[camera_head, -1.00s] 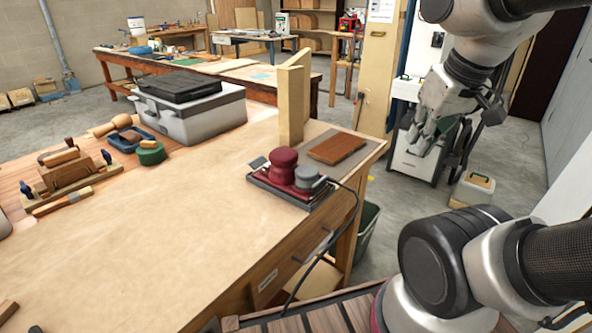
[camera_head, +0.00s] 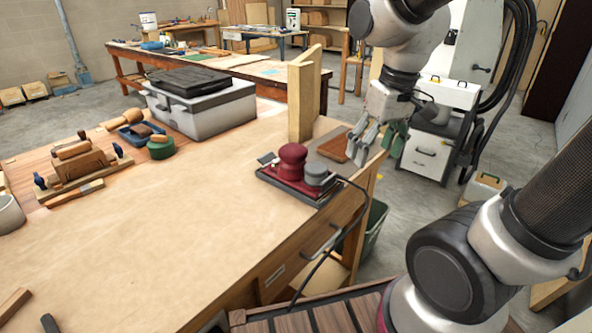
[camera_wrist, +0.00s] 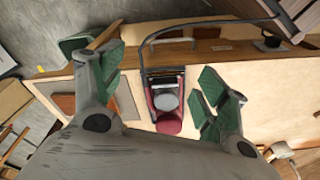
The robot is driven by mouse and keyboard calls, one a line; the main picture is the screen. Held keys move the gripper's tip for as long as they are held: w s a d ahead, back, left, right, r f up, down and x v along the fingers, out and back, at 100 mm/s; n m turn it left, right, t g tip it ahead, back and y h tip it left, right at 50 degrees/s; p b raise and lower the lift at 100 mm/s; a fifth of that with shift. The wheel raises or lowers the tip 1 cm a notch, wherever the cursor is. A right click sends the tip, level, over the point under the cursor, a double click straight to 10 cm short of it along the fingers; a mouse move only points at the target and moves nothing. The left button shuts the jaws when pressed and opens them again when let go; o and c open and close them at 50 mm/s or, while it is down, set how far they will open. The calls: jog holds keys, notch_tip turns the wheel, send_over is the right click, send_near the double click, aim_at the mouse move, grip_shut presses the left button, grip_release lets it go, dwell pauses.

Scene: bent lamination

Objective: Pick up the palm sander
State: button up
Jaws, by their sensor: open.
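The palm sander (camera_head: 292,163) is dark red with a grey round cap and a black base. It sits near the right edge of the workbench, with a black cord running off over the front edge. My gripper (camera_head: 378,138) is open and empty, up and to the right of the sander in the head view. In the wrist view the sander (camera_wrist: 166,104) shows below and between the two green-padded fingers of my gripper (camera_wrist: 160,88). The fingers appear apart from it.
A wooden block (camera_head: 334,148) lies on a grey mat beside the sander, and an upright wooden post (camera_head: 303,100) stands behind it. A grey toolbox (camera_head: 203,108) is further left. The middle of the workbench (camera_head: 175,225) is clear.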

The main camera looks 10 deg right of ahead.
aim_at(291, 158)
jog(key=shift+o, duration=0.8)
jog(key=w+a+f+n, duration=0.1)
jog(key=w+a, duration=0.2)
jog(key=w+a+f+n, duration=0.1)
jog(key=w+a+f, duration=0.1)
jog(key=w+a, duration=0.1)
jog(key=w+a+f, duration=0.2)
jog(key=w+a, duration=0.1)
jog(key=shift+w+a+f+n+y, duration=0.15)
jog(key=shift+f+n+y, duration=0.1)
jog(key=shift+n+y, duration=0.15)
jog(key=w+a, duration=0.1)
jog(key=w+t, duration=0.1)
jog(key=w, duration=0.1)
jog(key=w+a+r+n+t+y, duration=0.1)
jog(key=w, duration=0.1)
jog(key=shift+w+a, duration=0.15)
jog(key=shift+a, duration=0.15)
jog(key=shift+w+n, duration=0.25)
jog(key=shift+n, duration=0.05)
jog(key=x, duration=0.7)
jog(key=shift+w+f, duration=0.15)
jog(key=shift+w, duration=0.3)
jog(key=shift+c, duration=0.2)
jog(key=c, duration=1.4)
